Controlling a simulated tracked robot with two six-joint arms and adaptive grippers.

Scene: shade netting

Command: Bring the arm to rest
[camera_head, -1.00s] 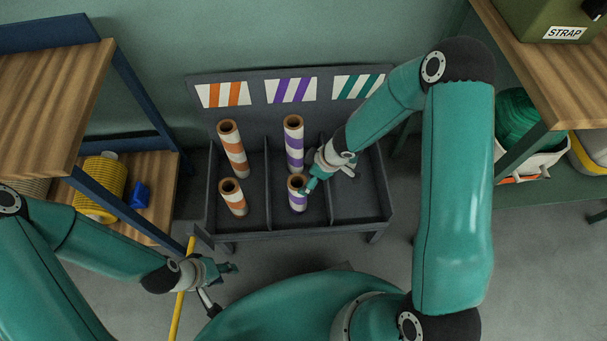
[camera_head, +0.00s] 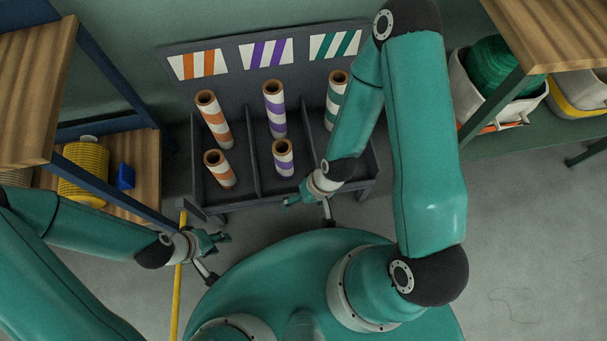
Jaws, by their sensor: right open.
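My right gripper (camera_head: 291,201) is open and empty. It hangs at the front edge of the dark grey rack (camera_head: 240,208), just below the near purple-striped roll (camera_head: 283,160) and apart from it. My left gripper (camera_head: 222,240) is low at the left, beside a yellow pole (camera_head: 179,290), holding nothing that I can see; its jaw opening is unclear. Two orange-striped rolls (camera_head: 213,120) stand in the left compartment. The far purple-striped roll (camera_head: 274,108) stands in the middle compartment. A green-striped roll (camera_head: 337,93) stands in the right compartment, partly hidden by my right arm.
A wooden shelf (camera_head: 35,80) with a yellow spool (camera_head: 83,172) and a blue object (camera_head: 125,176) stands at the left. A shelf at the right (camera_head: 555,45) has a bin with green netting (camera_head: 505,80) below. The floor at the lower right is clear.

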